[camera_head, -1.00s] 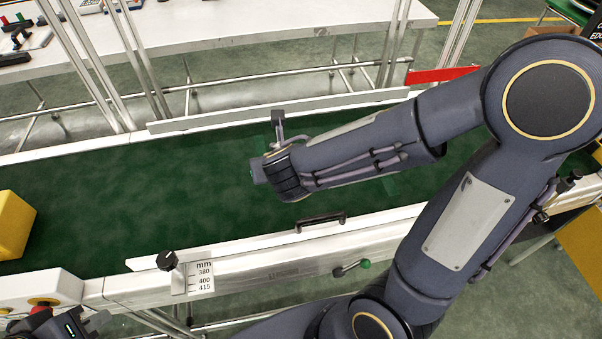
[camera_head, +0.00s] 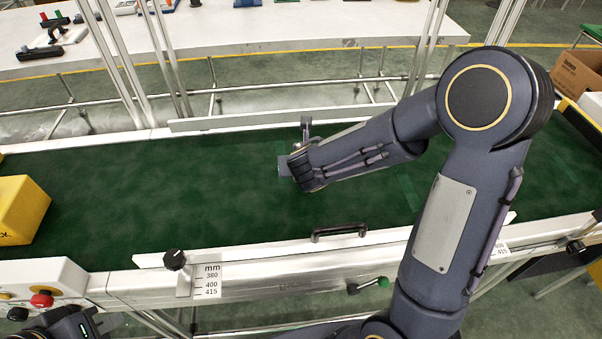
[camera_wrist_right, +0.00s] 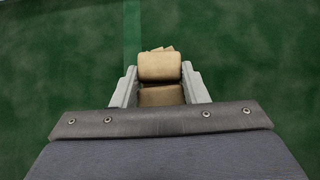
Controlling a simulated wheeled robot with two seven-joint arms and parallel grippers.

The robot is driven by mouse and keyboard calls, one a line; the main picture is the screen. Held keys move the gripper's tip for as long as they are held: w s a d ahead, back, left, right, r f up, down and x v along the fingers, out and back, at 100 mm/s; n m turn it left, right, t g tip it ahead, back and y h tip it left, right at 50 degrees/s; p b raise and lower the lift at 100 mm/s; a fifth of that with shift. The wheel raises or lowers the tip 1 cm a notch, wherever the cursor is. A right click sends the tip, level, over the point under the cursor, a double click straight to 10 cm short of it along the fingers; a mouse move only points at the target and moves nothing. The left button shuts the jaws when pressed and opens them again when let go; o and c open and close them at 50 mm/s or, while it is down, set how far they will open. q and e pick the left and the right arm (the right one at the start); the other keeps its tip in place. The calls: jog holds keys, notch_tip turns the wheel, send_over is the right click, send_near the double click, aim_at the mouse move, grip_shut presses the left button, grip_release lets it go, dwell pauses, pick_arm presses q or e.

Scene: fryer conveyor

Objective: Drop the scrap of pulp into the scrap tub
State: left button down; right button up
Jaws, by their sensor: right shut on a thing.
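My right gripper (camera_wrist_right: 160,82) is shut, with its two tan finger pads close together. A thin, ragged light-tan edge (camera_wrist_right: 159,49) shows just past the pads in the right wrist view, which looks like the scrap of pulp; most of it is hidden between the pads. In the head view the end of my right arm is over the green belt and its fingers are mostly hidden by the wrist. I cannot pick out the scrap tub in either view.
The green conveyor belt (camera_head: 130,200) is mostly bare. A yellow box (camera_head: 22,210) stands at its left end. A red button (camera_head: 42,298), a black knob (camera_head: 174,260) and a black handle (camera_head: 340,232) line the near side. A white table (camera_head: 250,30) stands behind.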

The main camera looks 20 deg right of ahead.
aim_at(322, 191)
jog(key=shift+w+d+f, duration=0.1)
jog(key=shift+w+f, duration=0.1)
jog(key=shift+f, duration=0.2)
jog(key=shift+w+f+b, duration=0.2)
jog(key=shift+f+b, duration=0.55)
jog(key=shift+f, duration=0.85)
jog(key=shift+f, duration=0.1)
jog(key=shift+f, duration=0.15)
jog(key=o, duration=1)
jog(key=shift+o, duration=0.2)
